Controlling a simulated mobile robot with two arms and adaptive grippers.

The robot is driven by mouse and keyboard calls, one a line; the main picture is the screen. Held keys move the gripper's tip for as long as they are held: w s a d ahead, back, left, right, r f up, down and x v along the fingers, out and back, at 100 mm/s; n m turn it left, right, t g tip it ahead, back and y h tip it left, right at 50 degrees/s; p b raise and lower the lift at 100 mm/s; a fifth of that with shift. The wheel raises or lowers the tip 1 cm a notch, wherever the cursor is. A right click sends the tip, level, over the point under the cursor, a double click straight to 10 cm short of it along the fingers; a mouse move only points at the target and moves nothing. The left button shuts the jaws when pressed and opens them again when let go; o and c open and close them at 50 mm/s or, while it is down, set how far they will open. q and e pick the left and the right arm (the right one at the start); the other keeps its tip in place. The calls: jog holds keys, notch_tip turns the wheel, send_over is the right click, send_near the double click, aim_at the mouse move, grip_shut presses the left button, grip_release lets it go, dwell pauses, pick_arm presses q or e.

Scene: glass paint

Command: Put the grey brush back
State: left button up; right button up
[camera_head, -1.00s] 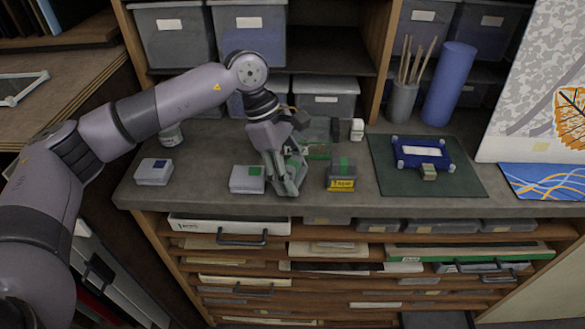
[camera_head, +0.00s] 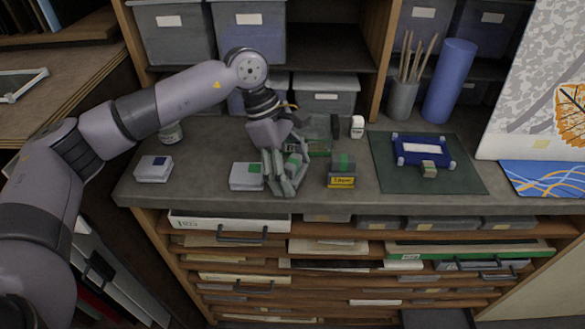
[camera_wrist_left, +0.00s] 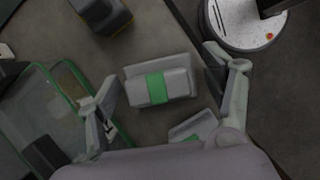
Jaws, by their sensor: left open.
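A grey block with a green band (camera_wrist_left: 160,86), which I take for the grey brush, lies between the spread fingers in the left wrist view. In the head view it shows partly behind the fingers (camera_head: 294,162). My left gripper (camera_head: 284,188) is open over the counter, its fingers on either side of the block. I cannot tell whether they touch it. A grey box with a green square (camera_head: 246,177) stands just left of the gripper. A clear green-edged tray (camera_head: 319,134) stands behind and right of it; it also shows in the wrist view (camera_wrist_left: 42,112). My right gripper is not in view.
A grey box with a blue square (camera_head: 153,169) is at the left. A green mat (camera_head: 388,182) bears a blue frame (camera_head: 423,151). A brush cup (camera_head: 402,101) and blue cylinder (camera_head: 449,82) stand behind.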

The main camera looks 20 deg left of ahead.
pick_arm(q)
jog(key=b+v, duration=0.2)
jog(key=v, duration=1)
jog(key=shift+r, duration=0.2)
